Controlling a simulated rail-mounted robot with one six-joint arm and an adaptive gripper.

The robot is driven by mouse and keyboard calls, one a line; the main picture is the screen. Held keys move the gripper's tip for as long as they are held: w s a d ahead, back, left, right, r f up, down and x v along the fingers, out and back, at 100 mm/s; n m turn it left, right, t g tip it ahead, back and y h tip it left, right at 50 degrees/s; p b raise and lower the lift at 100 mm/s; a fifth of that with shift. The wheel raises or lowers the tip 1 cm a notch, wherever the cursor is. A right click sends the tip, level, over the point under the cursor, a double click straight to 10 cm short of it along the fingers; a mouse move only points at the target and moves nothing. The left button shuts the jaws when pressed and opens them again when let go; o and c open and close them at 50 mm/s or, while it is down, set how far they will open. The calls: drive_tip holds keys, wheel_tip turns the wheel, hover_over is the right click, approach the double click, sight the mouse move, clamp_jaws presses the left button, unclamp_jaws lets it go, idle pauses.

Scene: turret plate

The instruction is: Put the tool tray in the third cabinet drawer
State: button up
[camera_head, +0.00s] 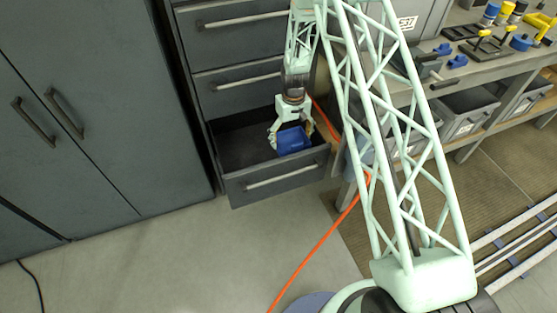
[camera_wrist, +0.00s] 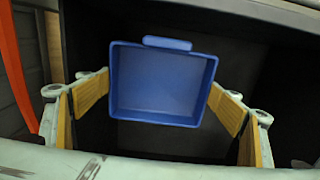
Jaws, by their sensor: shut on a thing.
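The blue tool tray (camera_head: 294,140) is in my gripper (camera_head: 290,132), over the open third cabinet drawer (camera_head: 240,148). In the wrist view the tray (camera_wrist: 163,85) appears empty, with a raised tab on its far edge. My gripper's yellow finger pads (camera_wrist: 160,105) are shut on its two sides. The dark drawer interior shows around and below the tray. The tray is within the drawer's outline; I cannot tell whether it touches the drawer floor. The drawer front (camera_head: 275,178) has a pale bar handle.
Two closed drawers (camera_head: 235,45) are above the open one. A closed grey cabinet (camera_head: 100,110) stands to the left. An orange cable (camera_head: 320,240) runs past the drawer's right side. A workbench (camera_head: 450,70) with tools and bins is at right.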

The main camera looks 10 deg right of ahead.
sight(291, 144)
wheel_tip(291, 144, down, 13)
drive_tip(key=shift+r+b, duration=0.1)
drive_tip(key=shift+b, duration=0.9)
drive_tip(key=shift+f+b, duration=0.45)
drive_tip(key=shift+f, duration=1.8)
drive_tip(key=shift+f, duration=0.15)
drive_tip(key=o, duration=0.9)
drive_tip(key=shift+r+p, duration=1.05)
drive_tip(key=shift+r, duration=5.1)
